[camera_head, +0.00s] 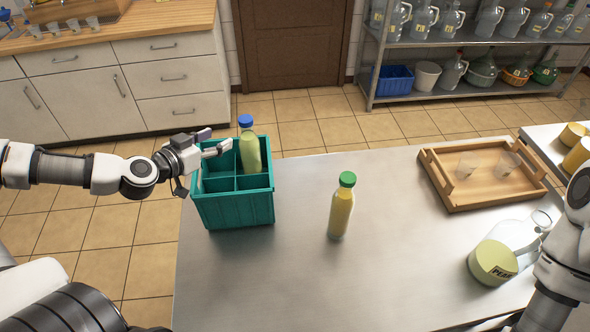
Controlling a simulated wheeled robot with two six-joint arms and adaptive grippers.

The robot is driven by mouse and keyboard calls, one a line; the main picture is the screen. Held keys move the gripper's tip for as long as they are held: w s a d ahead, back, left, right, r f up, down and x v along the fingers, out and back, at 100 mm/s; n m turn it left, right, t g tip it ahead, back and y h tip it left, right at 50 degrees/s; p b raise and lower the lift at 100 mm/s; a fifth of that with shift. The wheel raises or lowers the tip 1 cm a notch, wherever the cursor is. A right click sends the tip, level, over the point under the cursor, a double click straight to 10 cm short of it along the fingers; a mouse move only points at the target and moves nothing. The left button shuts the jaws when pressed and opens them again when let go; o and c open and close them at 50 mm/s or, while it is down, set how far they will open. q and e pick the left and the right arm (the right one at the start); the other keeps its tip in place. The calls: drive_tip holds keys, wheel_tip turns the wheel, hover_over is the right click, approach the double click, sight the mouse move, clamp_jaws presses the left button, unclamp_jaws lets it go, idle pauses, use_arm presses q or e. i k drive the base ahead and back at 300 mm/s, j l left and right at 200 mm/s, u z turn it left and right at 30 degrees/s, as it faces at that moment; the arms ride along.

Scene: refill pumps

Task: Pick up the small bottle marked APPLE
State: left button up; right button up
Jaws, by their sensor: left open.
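A small bottle with a blue cap and pale yellow-green contents (250,153) stands upright in the back right compartment of a teal divided crate (236,210). Another small bottle with a green cap and yellow contents (341,212) stands on the metal table, right of the crate. I can read no APPLE mark on either bottle. My left gripper (217,141) is open over the crate's back left part, with its fingers pointing right, close to the blue-capped bottle. I cannot tell whether it touches the bottle. My right gripper is out of view; only part of that arm shows at the right edge.
A wooden tray (482,201) with two clear cups stands at the table's back right. The table's front middle is clear. A shelf of jugs stands behind.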

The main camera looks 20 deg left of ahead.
sight(343, 202)
drive_tip(key=i+l+u, duration=0.2)
drive_tip(key=l, duration=0.5)
drive_tip(key=l+u, duration=0.2)
drive_tip(key=l, duration=0.45)
drive_tip(key=i+l+u, duration=0.2)
drive_tip(key=l, duration=0.55)
drive_tip(key=k+j, duration=0.05)
drive_tip(key=k, duration=0.05)
